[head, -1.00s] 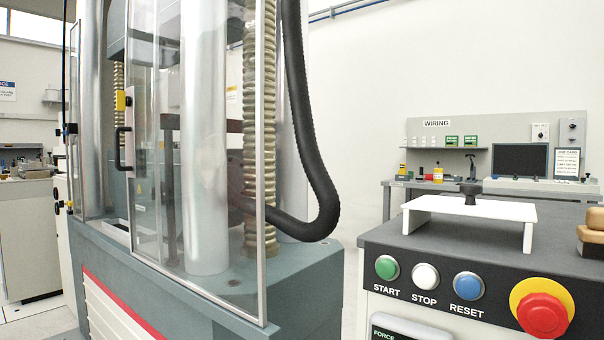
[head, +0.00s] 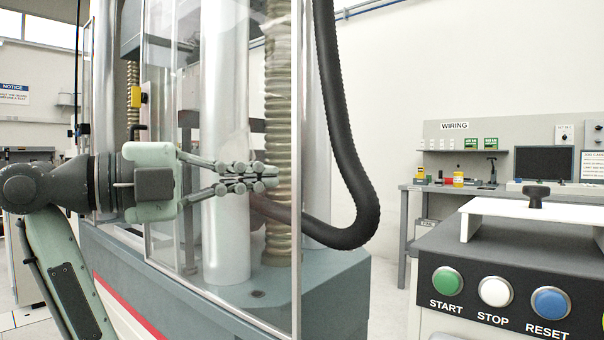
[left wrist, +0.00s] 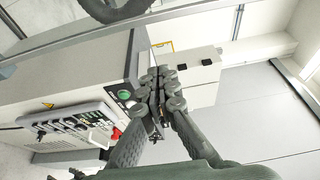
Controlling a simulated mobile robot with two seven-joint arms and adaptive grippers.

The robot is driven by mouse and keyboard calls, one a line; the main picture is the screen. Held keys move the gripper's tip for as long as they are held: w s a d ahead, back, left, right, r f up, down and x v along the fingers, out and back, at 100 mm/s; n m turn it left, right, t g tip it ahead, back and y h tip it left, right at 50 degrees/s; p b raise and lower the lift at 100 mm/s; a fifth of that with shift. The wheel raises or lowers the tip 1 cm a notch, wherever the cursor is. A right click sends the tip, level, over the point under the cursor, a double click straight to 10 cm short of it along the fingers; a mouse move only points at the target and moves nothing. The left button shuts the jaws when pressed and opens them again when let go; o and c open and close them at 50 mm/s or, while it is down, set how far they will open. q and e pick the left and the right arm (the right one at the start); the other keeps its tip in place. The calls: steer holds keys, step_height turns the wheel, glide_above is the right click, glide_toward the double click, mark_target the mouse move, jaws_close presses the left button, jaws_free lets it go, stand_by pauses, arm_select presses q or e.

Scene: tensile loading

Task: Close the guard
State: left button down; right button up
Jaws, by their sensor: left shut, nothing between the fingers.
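The guard (head: 222,60) is a clear panel in thin metal framing across the front of the testing machine. Its black handle (head: 139,132) and a yellow block (head: 137,97) show at the handle edge; the handle's lower part is hidden behind my left gripper. The machine's left side, left of that edge, seems uncovered. My left gripper (head: 245,180) is shut and empty, in front of the guard, its fingertips pointing right, past the handle. I cannot tell whether it touches the panel. In the left wrist view the shut fingers (left wrist: 160,92) point toward the control console. My right gripper is not in view.
The control console (head: 520,250) with green, white and blue buttons stands at the right, with a white stand (head: 540,212) on top. A thick black hose (head: 350,170) hangs right of the guard. A wiring bench (head: 455,187) stands behind.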

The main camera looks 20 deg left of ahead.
mark_target(292, 174)
arm_select(q)
steer(key=w, duration=0.2)
steer(key=w+d+p, duration=0.1)
steer(key=w, duration=0.2)
steer(key=w+d, duration=0.1)
steer(key=w, duration=0.2)
steer(key=shift+d+p, duration=0.15)
steer(key=shift+p, duration=0.2)
steer(key=shift+w+a, duration=0.1)
steer(key=shift+a, duration=0.2)
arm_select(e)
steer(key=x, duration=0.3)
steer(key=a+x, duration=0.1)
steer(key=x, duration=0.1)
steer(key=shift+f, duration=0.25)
arm_select(q)
steer(key=shift+a+f, duration=0.1)
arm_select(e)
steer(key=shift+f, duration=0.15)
